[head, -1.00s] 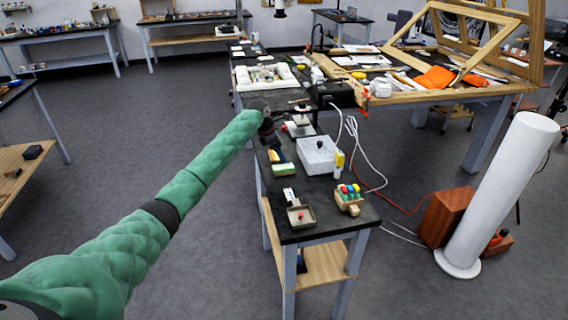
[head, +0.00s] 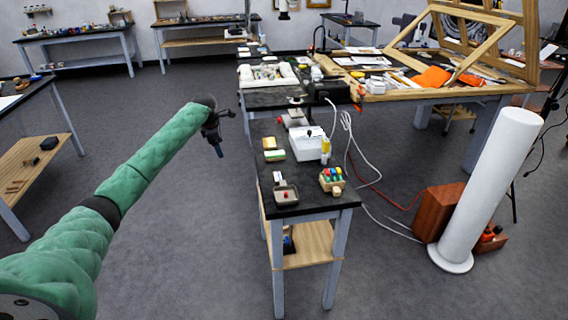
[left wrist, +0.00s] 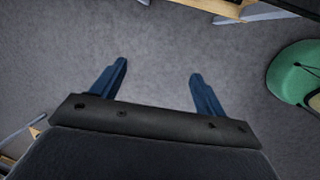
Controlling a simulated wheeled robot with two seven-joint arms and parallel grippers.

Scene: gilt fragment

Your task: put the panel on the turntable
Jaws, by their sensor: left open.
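My left gripper (head: 217,143) hangs over bare floor, left of the narrow black-topped table (head: 296,207). In the left wrist view its two blue fingers (left wrist: 160,80) are spread apart with only grey floor between them. It is open and empty. I cannot pick out the panel or the turntable for certain; a small device with a round plate (head: 296,100) stands at the far part of the narrow table, too small to tell. My right gripper is not in view.
On the narrow table are a white box (head: 306,143), a tray of coloured items (head: 332,180) and a small grey-red dish (head: 285,194). A wooden frame (head: 455,50) stands on the right bench. A white column (head: 487,190) and cables are at right.

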